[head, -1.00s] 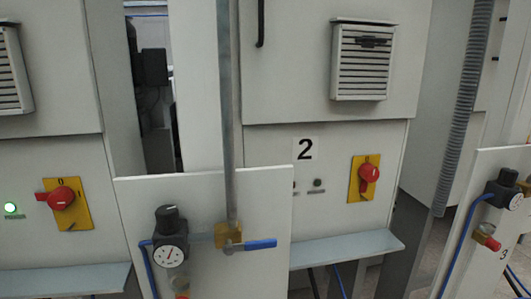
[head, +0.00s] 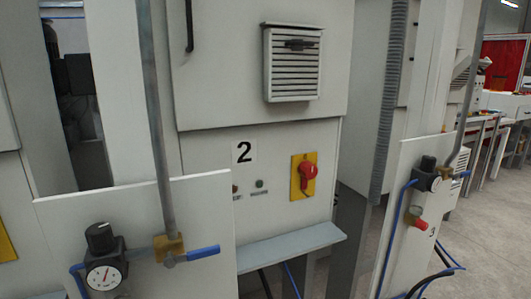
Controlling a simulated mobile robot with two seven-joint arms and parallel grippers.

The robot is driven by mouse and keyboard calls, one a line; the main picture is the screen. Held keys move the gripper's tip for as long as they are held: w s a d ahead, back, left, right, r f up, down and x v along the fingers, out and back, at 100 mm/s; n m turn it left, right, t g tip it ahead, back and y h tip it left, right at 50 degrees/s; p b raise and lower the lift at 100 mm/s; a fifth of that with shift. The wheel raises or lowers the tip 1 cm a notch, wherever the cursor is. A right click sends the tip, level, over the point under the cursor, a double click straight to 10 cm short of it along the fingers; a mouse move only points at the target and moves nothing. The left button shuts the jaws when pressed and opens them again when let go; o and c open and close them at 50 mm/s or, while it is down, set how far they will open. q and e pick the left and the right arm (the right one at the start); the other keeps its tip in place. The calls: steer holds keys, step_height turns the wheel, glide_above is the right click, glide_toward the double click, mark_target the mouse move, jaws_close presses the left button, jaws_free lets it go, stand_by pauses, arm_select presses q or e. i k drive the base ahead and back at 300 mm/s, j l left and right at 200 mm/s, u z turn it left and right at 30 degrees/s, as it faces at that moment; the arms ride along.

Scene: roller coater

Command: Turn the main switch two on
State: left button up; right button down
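The knob's handle appears to point roughly downward. A small dark indicator (head: 259,184) sits left of the switch and shows no light. Neither of my grippers is in the head view.
A white panel (head: 140,215) with a pressure gauge (head: 104,275) and blue-handled valve (head: 203,252) stands in front at left. A grey ledge (head: 285,247) juts out below the switch. Another gauge panel (head: 405,170) stands at right, with open floor (head: 490,225) beyond.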

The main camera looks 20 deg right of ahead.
mark_target(308, 170)
steer(key=i+l+u, duration=0.1)
steer(key=l, duration=1.25)
steer(key=i+l+u, duration=0.1)
steer(key=l, duration=1.25)
steer(key=i+l+u, duration=0.1)
steer(key=l, duration=1.3)
steer(key=i, duration=0.1)
